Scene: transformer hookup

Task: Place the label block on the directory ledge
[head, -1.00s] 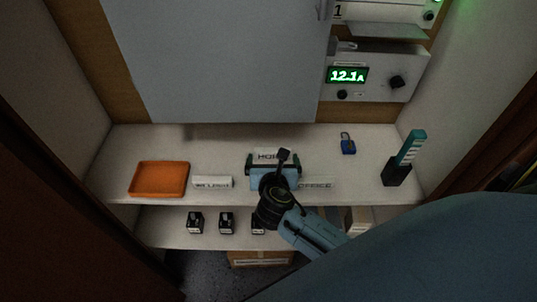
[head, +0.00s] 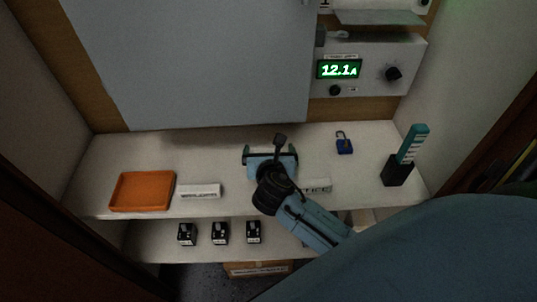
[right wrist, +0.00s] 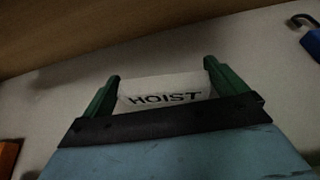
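The white HOIST label block (right wrist: 165,93) is between the two green fingers of my right gripper (right wrist: 163,75) in the right wrist view. Its ends meet the fingers, and its lettering faces the camera. A block ending in "FICE" (head: 317,186) lies to the right, partly covered by my arm. A thin grey ledge (head: 380,17) juts out at upper right; I cannot tell whether it is the directory ledge. My left gripper is not in view.
On the white shelf (head: 110,160) are an orange tray (head: 143,191), a blue padlock (head: 344,145) and a black holder (head: 397,171) with a teal strip. A 12.1A meter panel (head: 360,68) and grey board (head: 200,60) stand behind. Small black devices (head: 220,233) sit below.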

